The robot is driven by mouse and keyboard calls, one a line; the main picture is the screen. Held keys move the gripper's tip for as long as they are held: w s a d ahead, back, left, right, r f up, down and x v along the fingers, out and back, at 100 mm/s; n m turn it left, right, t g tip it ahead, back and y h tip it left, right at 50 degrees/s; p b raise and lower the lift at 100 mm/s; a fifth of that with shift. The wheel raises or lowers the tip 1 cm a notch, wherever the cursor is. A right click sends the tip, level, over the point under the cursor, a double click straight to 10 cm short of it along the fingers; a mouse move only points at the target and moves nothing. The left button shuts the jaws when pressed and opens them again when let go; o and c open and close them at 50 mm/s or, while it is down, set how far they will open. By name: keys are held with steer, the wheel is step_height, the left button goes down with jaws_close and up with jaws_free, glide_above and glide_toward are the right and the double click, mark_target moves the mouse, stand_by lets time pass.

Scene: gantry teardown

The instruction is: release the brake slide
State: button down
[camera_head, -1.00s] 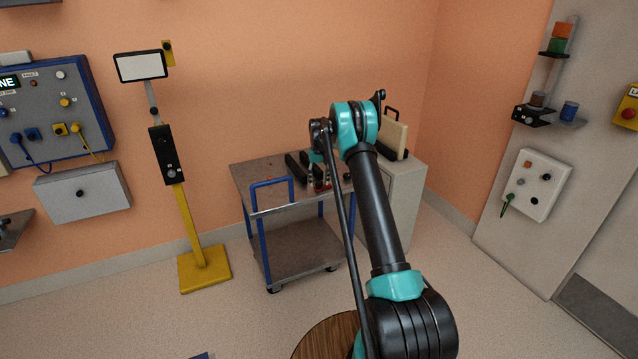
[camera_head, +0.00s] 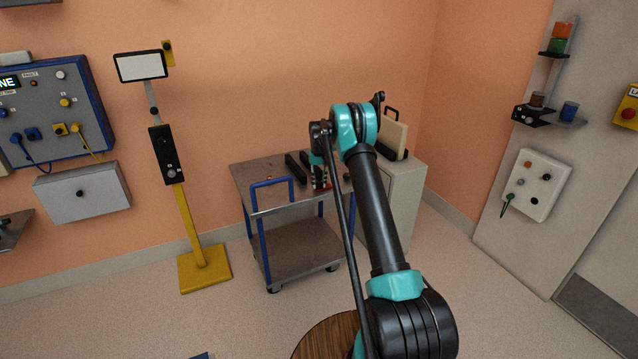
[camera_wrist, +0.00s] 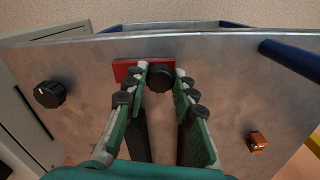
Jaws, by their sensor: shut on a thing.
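The brake slide appears to be the black round knob (camera_wrist: 159,78) on a red plate (camera_wrist: 128,67) on the metal cart top. My gripper (camera_wrist: 161,74) reaches down over the cart with a green finger on each side of the knob, and it is shut on it. In the head view, my gripper (camera_head: 319,178) is small and partly hidden by my arm, beside two black bars (camera_head: 296,168). The bars also show between and behind the fingers in the wrist view. The underside of the knob is hidden.
The cart (camera_head: 258,177) has a blue handle (camera_head: 270,184) in front. On its top are another black knob (camera_wrist: 50,94) and an orange piece (camera_wrist: 258,141). A grey cabinet (camera_head: 402,205) stands close at the right. A yellow post stand (camera_head: 190,225) is at the left.

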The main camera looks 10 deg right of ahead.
mark_target(310, 192)
steer(key=shift+s+a, duration=0.2)
steer(key=shift+a, duration=0.5)
steer(key=shift+s+a, duration=0.25)
steer(key=shift+a, duration=0.4)
steer(key=shift+s+a, duration=0.2)
steer(key=shift+a, duration=0.5)
steer(key=c, duration=1.2)
jaws_free()
steer(key=shift+a, duration=0.15)
step_height(310, 192, up, 12)
steer(key=shift+r, duration=0.1)
steer(key=shift+s, duration=0.1)
